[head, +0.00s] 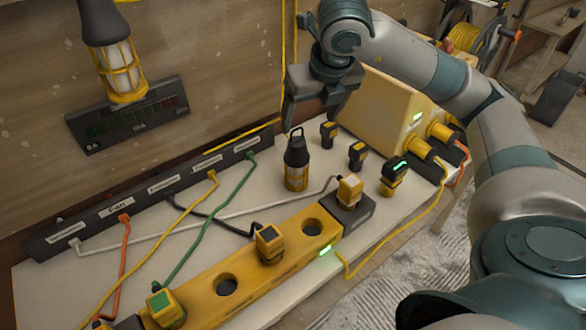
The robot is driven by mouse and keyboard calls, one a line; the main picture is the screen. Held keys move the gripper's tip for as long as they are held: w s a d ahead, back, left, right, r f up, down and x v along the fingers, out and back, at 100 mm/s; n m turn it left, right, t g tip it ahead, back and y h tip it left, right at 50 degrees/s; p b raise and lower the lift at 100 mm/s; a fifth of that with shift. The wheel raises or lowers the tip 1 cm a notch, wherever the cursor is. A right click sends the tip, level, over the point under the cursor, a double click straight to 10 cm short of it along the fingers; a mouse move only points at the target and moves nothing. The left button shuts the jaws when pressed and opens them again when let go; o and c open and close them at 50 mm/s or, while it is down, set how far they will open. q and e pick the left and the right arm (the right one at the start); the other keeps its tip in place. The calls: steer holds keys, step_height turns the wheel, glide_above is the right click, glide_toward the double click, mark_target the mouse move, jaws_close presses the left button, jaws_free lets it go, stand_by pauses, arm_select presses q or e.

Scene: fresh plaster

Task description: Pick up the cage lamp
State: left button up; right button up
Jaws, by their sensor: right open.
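A small cage lamp (296,168) with a black top, a hook and a yellow cage stands upright on the pale table (215,240). A larger cage lamp (118,65) with a dark grey cap and a yellow cage hangs at the upper left, in front of the wall. My right gripper (313,112) is open and empty, pointing down, above and slightly right of the small lamp in the picture. It appears apart from that lamp. My left gripper is not in view.
Several black-and-yellow plugs (328,133) stand right of the small lamp. A yellow socket bar (195,301) runs along the front, with cables to a labelled dark strip (100,213). A yellow box (378,110) stands behind, near my right arm.

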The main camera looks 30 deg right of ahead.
mark_target(300, 145)
steer(key=shift+s, duration=0.15)
steer(key=p+x, duration=0.4)
steer(key=x, duration=0.7)
steer(key=shift+r, duration=0.1)
steer(key=shift+w+d+f, duration=0.1)
steer(key=shift+w+f, duration=0.2)
steer(key=shift+f, duration=0.3)
steer(key=shift+w+f+p, duration=0.3)
steer(key=shift+f+p, duration=0.2)
steer(key=shift+p, duration=0.25)
steer(key=p+x, duration=0.1)
steer(key=x, duration=0.2)
steer(key=shift+p, duration=0.35)
steer(key=shift+w+f, duration=0.2)
steer(key=shift+f, duration=0.35)
